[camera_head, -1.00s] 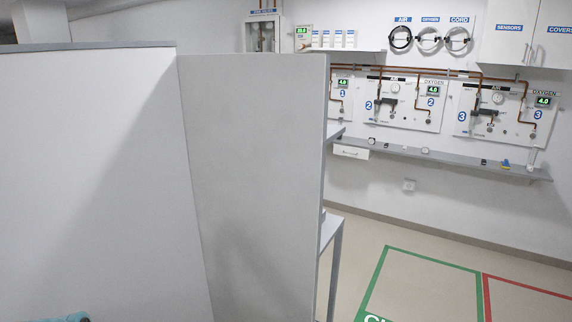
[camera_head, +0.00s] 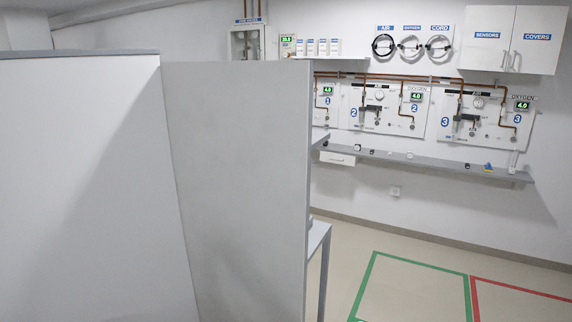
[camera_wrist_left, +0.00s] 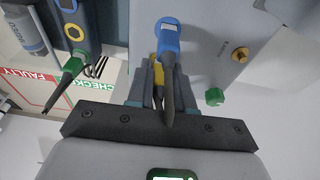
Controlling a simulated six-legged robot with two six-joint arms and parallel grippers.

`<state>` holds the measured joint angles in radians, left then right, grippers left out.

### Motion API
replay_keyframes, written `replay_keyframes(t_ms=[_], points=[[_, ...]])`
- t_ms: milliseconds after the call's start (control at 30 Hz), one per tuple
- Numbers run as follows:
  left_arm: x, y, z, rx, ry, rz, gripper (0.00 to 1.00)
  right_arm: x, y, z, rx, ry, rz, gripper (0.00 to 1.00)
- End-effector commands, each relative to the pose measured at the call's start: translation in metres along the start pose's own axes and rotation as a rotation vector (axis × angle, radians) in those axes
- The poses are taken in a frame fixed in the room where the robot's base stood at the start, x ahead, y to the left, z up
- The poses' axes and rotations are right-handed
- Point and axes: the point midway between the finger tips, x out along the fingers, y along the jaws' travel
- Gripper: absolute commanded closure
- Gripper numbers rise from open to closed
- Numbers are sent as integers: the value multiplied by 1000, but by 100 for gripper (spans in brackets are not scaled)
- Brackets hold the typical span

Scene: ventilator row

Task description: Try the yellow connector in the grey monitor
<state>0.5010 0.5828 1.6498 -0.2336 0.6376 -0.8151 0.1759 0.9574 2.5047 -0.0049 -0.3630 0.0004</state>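In the left wrist view, my left gripper (camera_wrist_left: 163,82) points at a pale grey housing (camera_wrist_left: 205,25), which may be the grey monitor. A blue connector (camera_wrist_left: 167,38) sits against this housing, and its dark tail runs back between my fingers. A yellow piece (camera_wrist_left: 155,72), probably the yellow connector, shows beside that tail, close to the left finger. The overlap hides whether the fingers grip it. A dark blue unit (camera_wrist_left: 88,22) with a yellow ring stands at left, with a green connector (camera_wrist_left: 72,66) on a black lead. Neither gripper shows in the head view.
A brass fitting (camera_wrist_left: 240,54) and a green cap (camera_wrist_left: 214,96) are right of the fingers. In the head view, a large grey partition (camera_head: 240,180) blocks the left half. Beyond it are a wall shelf (camera_head: 430,164) and open floor with a green outline (camera_head: 420,262).

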Motion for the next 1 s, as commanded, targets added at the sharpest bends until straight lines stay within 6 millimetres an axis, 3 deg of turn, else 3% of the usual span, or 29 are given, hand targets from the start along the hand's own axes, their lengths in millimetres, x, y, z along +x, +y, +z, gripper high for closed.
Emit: replay_keyframes(t_ms=[567, 1000], points=[[-4, 0, -1, 0, 2, -2, 100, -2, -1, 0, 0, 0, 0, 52], [-22, 0, -5, 0, 2, -2, 100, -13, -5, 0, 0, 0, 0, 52]])
